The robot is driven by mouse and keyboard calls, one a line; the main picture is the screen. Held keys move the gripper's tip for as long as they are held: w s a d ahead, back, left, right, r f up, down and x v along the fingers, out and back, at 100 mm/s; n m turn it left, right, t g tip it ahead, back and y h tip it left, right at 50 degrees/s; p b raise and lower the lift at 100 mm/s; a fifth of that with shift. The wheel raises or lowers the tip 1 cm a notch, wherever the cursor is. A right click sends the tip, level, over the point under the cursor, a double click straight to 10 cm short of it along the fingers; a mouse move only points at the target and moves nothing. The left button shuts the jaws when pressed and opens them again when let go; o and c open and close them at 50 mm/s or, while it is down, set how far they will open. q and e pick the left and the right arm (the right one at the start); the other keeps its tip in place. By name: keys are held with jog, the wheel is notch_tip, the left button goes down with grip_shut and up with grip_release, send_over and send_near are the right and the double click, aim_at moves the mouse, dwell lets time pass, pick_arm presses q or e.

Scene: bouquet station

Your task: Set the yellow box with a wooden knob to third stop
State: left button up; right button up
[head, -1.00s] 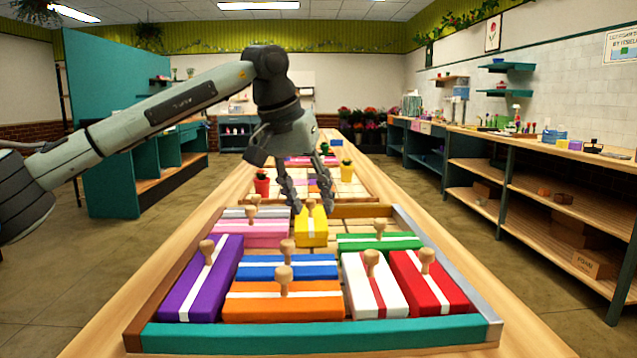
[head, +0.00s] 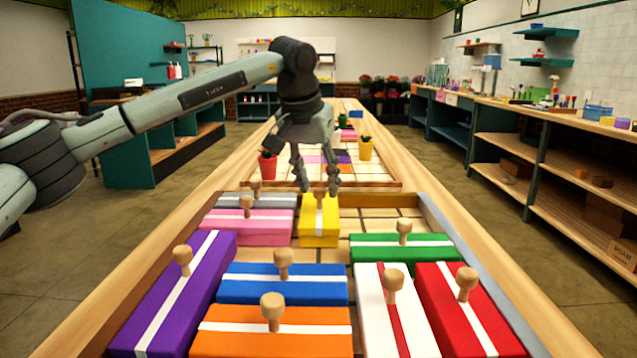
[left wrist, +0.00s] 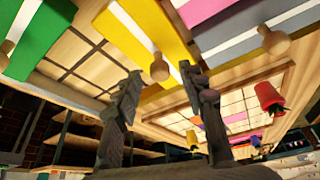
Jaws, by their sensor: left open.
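The yellow box (head: 318,224) has a white stripe and a wooden knob, and sits near the far end of the framed tray (head: 430,212). My left gripper (head: 318,190) is open above its far end, with the fingers pointing down around the knob area. In the left wrist view the yellow box (left wrist: 138,38) hangs across the upper middle, and its wooden knob (left wrist: 159,68) shows between the two open fingers (left wrist: 163,88), not visibly touching either. My right gripper is not in view.
Pink (head: 250,227) and grey (head: 257,201) boxes lie left of the yellow one; a green box (head: 400,247) lies nearer right. Purple, blue, orange, white and red boxes fill the near part. Bare grid shows right of the yellow box. Red (head: 268,165) and yellow (head: 365,148) pots stand beyond.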

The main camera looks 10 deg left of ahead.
pick_arm(q)
jog(key=shift+w+f, duration=0.15)
jog(key=shift+f, duration=0.25)
grip_shut()
